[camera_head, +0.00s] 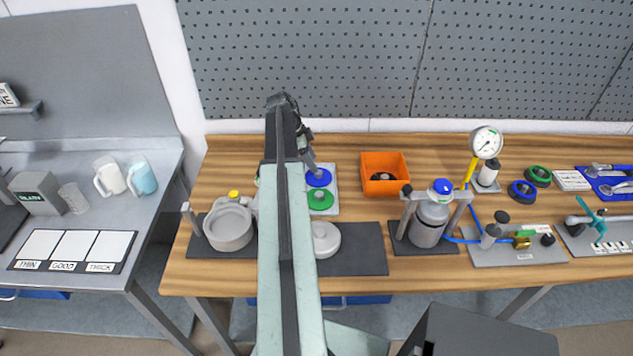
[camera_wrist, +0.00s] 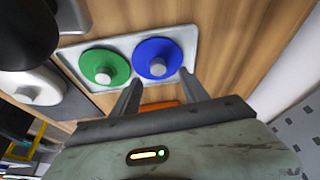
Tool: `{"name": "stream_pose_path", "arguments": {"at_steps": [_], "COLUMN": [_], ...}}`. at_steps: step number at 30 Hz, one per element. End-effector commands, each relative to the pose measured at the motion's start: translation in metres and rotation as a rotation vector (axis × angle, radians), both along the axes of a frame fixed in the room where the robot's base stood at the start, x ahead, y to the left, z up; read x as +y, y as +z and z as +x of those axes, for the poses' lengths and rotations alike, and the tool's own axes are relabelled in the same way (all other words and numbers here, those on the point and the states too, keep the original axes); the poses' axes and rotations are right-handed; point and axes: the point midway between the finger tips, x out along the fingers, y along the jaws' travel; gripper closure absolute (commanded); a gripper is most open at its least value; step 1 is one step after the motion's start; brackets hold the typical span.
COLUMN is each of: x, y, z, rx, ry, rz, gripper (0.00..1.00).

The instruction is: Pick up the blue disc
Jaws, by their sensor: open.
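The blue disc (camera_head: 319,178) lies on a light grey plate (camera_head: 331,204) on the wooden bench. It has a grey knob at its centre. A green disc (camera_head: 320,199) lies beside it on the same plate. In the wrist view the blue disc (camera_wrist: 157,59) is right of the green disc (camera_wrist: 103,68). My gripper (camera_wrist: 160,85) is open, its two fingers pointing toward the blue disc, one on each side of its near edge. Nothing is between the fingers. In the head view my arm hides part of the plate's left side, and the fingertips are hard to make out.
An orange bin (camera_head: 385,173) stands just right of the plate. A grey pot (camera_head: 229,227) and a grey lid (camera_head: 326,239) sit on dark mats in front. A clamped grey canister (camera_head: 431,220) stands further right. The pegboard wall (camera_head: 330,60) rises behind the bench.

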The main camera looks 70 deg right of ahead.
Motion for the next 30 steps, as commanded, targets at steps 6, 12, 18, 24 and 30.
{"name": "stream_pose_path", "arguments": {"at_steps": [6, 12, 18, 24, 30], "x": [-0.001, -0.004, -0.006, -0.006, -0.006], "y": [-0.014, -0.048, -0.049, -0.049, -0.049], "z": [-0.003, -0.013, -0.016, -0.016, -0.016], "rx": [0.000, 0.000, 0.000, 0.000, 0.000], "ry": [0.001, 0.001, 0.002, 0.002, 0.003], "rz": [0.000, 0.000, 0.000, 0.000, 0.000], "gripper": [0.48, 0.48, 0.48, 0.78, 1.00]}}
